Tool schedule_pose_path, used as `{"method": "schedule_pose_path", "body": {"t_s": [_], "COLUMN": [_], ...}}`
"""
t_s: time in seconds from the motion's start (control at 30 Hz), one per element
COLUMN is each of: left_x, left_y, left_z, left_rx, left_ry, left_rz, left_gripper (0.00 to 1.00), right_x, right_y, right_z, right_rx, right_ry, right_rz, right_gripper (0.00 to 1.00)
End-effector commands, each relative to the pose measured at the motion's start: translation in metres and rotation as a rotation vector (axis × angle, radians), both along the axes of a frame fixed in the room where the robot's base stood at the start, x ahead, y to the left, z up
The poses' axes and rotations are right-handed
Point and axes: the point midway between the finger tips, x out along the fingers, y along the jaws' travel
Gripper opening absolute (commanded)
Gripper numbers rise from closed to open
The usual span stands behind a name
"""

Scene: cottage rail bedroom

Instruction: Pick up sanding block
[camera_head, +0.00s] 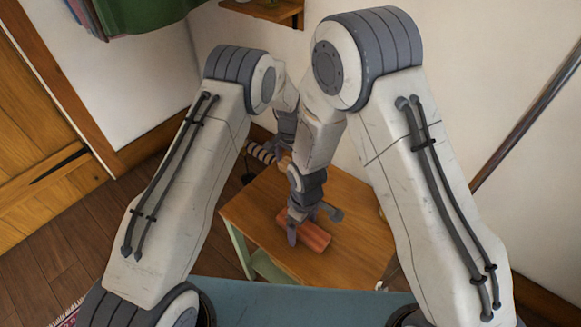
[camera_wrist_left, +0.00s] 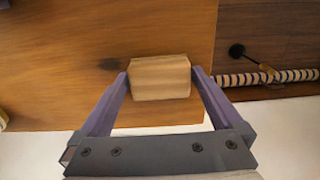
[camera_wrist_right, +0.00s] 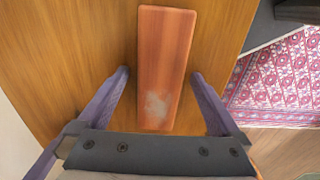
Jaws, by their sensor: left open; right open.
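A long reddish-orange block (camera_head: 314,236) with a pale dusty patch lies on the small wooden table (camera_head: 245,212). In the right wrist view the block (camera_wrist_right: 166,60) lies lengthwise between the fingers of my right gripper (camera_wrist_right: 159,76), which is open, with gaps on both sides. A short tan wood-grained block (camera_wrist_left: 160,82) sits near a table edge in the left wrist view. It is between the fingertips of my left gripper (camera_wrist_left: 160,75), which is open and close to its sides. I cannot tell which block is the sanding block.
A striped rod-like thing (camera_wrist_left: 265,77) and a round dark thing (camera_wrist_left: 237,50) lie beyond the table edge. A pink patterned rug (camera_wrist_right: 280,75) is on the floor. White walls stand close behind the table. Its near right top is clear.

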Motion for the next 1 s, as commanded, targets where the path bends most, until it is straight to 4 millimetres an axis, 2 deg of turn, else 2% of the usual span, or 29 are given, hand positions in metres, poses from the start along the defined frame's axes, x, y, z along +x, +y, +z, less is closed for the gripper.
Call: {"method": "schedule_pose_path", "body": {"t_s": [0.2, 0.23, 0.4, 0.7, 0.87, 1.0], "left_x": [0.000, 0.000, 0.000, 0.001, 0.001, 0.001], "left_y": [0.000, 0.000, 0.000, 0.000, 0.000, 0.000], "left_z": [-0.002, -0.002, -0.001, 0.005, 0.031, 0.060], "left_rx": [-0.001, -0.001, -0.001, -0.001, -0.001, -0.001], "left_ry": [-0.001, -0.001, -0.001, -0.003, -0.005, -0.005], "left_rz": [0.000, 0.000, 0.000, 0.000, 0.000, 0.000], "left_gripper": [1.00, 0.96, 0.32, 0.32, 0.32, 0.32], "right_x": [0.000, 0.000, 0.000, 0.000, 0.000, 0.000], "right_y": [0.000, 0.000, 0.000, 0.000, 0.000, 0.000], "right_z": [0.000, 0.000, 0.000, 0.000, 0.000, 0.000], "right_rx": [0.000, 0.000, 0.000, 0.000, 0.000, 0.000], "right_ry": [0.000, 0.000, 0.000, 0.000, 0.000, 0.000], "right_rz": [0.000, 0.000, 0.000, 0.000, 0.000, 0.000], "right_gripper": [1.00, 1.00, 1.00, 1.00, 1.00, 1.00]}}
